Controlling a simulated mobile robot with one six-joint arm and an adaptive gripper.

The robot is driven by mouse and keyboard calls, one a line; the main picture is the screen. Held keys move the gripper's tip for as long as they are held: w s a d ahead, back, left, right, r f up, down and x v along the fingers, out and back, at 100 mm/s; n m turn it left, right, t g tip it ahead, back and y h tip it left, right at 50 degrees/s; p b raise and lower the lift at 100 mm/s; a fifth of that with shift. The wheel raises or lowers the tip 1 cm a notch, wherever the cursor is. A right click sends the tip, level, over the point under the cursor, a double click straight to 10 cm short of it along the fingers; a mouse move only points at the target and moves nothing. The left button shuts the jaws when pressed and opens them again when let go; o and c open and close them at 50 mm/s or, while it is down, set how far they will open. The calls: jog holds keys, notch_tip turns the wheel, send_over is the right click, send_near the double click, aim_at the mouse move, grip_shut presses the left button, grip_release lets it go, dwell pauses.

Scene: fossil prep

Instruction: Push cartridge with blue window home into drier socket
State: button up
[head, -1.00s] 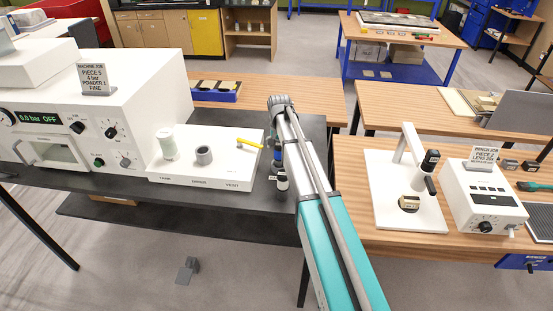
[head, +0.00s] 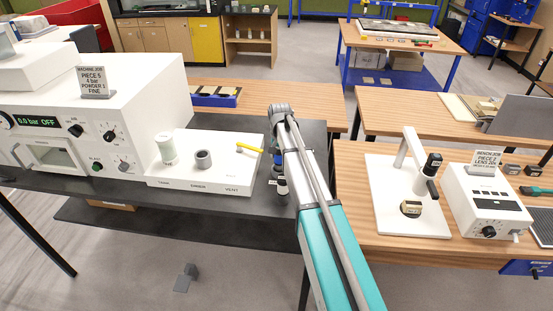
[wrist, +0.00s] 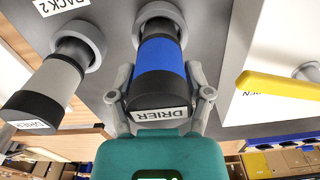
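The cartridge with the blue window (wrist: 160,62) stands in a grey ring on a dark surface in the wrist view. Its black end faces the camera and reads "DRIER". My gripper (wrist: 162,82) has one finger on each side of it. The fingers look spread around the cartridge; firm contact is not clear. In the head view my gripper (head: 280,108) hides most of that cartridge. A grey round socket (head: 203,158) sits in the middle of the white panel (head: 200,186), left of my gripper, and looks empty.
A grey-windowed cartridge (wrist: 52,84) stands close left in another ring, beside a "RACK 2" label. A yellow lever (wrist: 280,88) sits close right of my gripper. A pale spool-like cylinder (head: 166,147) stands at the panel's left. A microscope-like stand (head: 415,185) is on the right bench.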

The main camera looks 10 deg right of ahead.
jog(key=c, duration=0.6)
jog(key=shift+c, duration=0.2)
jog(key=shift+a+r, duration=0.1)
jog(key=shift+r, duration=0.05)
jog(key=shift+s+r+p, duration=0.1)
jog(key=shift+r+p, duration=0.35)
jog(key=shift+p, duration=0.15)
jog(key=shift+r, duration=0.1)
jog(key=shift+r+p, duration=2.65)
jog(key=shift+p, duration=0.15)
jog(key=shift+r, duration=0.1)
